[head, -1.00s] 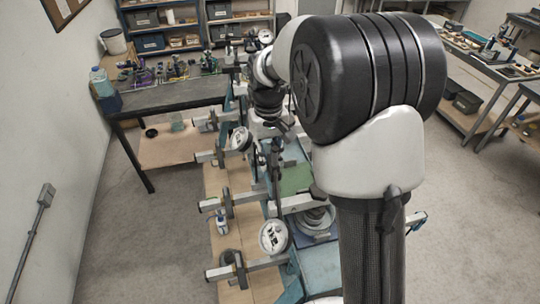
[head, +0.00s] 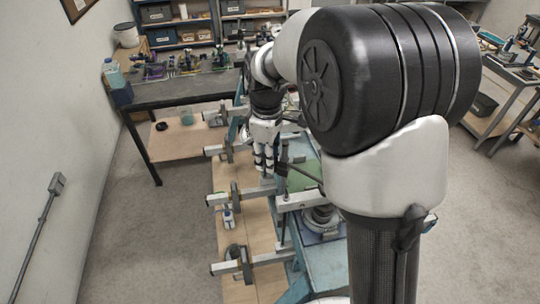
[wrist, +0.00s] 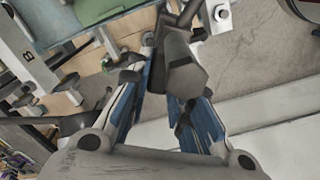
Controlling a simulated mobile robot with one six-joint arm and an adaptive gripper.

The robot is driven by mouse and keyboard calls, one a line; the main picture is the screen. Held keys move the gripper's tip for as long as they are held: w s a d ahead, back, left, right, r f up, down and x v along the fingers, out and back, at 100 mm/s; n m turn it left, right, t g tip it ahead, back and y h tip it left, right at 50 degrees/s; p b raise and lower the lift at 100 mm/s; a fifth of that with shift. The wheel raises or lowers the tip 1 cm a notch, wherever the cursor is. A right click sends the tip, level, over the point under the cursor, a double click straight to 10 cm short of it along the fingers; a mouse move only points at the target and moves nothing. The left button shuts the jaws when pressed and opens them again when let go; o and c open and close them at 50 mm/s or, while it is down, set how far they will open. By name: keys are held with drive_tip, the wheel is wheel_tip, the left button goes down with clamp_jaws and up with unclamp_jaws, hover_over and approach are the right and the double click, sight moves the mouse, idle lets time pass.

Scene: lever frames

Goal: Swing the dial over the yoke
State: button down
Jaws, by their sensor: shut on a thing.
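My gripper (head: 264,162) hangs over the lever frame with its fingers pointing down. In the wrist view its blue-lined fingers (wrist: 160,100) are around a thick grey handle (wrist: 186,70), and it is shut on that handle. A dark lever rod (head: 306,174) shows just right of the gripper in the head view. A round grey metal piece (head: 321,217) sits on a blue plate to the lower right. No dial face shows clearly now, and I cannot tell which part is the yoke. My arm hides part of the frame.
Pale beams with dark upright plates (head: 236,195) stick out left over wooden boards (head: 232,285). A dark workbench (head: 180,90) with tools and a bottle (head: 113,73) stands at the back left. The grey floor (head: 160,240) is clear at left.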

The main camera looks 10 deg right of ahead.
drive_tip(key=shift+s+a+n+b, duration=0.15)
drive_tip(key=shift+s+n, duration=0.25)
drive_tip(key=shift+n, duration=0.7)
drive_tip(key=shift+s+a+n+b, duration=0.1)
drive_tip(key=shift+s+n, duration=0.3)
drive_tip(key=shift+n, duration=0.7)
drive_tip(key=shift+s+a+n+b, duration=0.15)
drive_tip(key=shift+s+n, duration=0.25)
drive_tip(key=shift+n, duration=0.7)
drive_tip(key=c, duration=1.4)
unclamp_jaws()
drive_tip(key=shift+c, duration=0.2)
wheel_tip(320, 180, up, 12)
drive_tip(key=shift+s, duration=0.1)
